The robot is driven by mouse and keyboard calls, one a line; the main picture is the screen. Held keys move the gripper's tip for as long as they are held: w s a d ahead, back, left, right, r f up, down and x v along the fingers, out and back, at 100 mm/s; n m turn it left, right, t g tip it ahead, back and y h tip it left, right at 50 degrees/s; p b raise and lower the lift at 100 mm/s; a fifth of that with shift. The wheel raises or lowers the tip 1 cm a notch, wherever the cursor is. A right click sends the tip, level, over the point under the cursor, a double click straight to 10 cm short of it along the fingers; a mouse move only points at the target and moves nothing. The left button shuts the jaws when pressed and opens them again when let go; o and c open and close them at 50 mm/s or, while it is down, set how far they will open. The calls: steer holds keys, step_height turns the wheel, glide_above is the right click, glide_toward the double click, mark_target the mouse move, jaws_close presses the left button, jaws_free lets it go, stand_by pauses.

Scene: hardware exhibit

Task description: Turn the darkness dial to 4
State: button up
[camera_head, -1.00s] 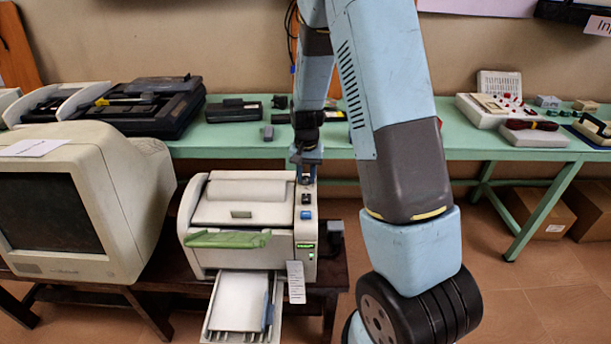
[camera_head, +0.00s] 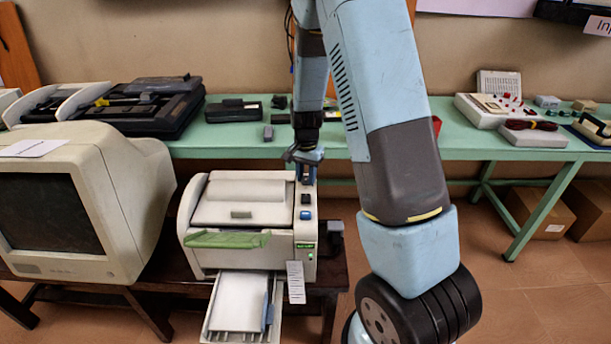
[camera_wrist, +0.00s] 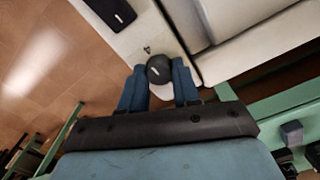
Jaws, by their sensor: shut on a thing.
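The darkness dial is a small round black knob with a white pointer mark, seen in the wrist view (camera_wrist: 159,70). It sits on the cream top panel of the printer (camera_head: 245,190), towards the back right in the head view. My gripper (camera_wrist: 160,82) is shut on the dial, with one blue finger on each side of it. In the head view my gripper (camera_head: 305,172) points down at the printer's back right corner and hides the dial. The numbers around the dial are too small to read.
A blue button (camera_head: 306,215) and a dark button sit on the same panel. An old monitor (camera_head: 75,205) stands to the left. A green table (camera_head: 400,150) with devices runs behind. A paper tag (camera_head: 295,282) hangs at the printer's front.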

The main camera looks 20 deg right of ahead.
mark_target(306, 177)
steer(key=shift+w+a+r, duration=0.1)
steer(key=shift+w, duration=0.05)
steer(key=o, duration=1.1)
steer(key=shift+c, duration=0.2)
step_height(306, 177, up, 14)
steer(key=shift+f, duration=0.2)
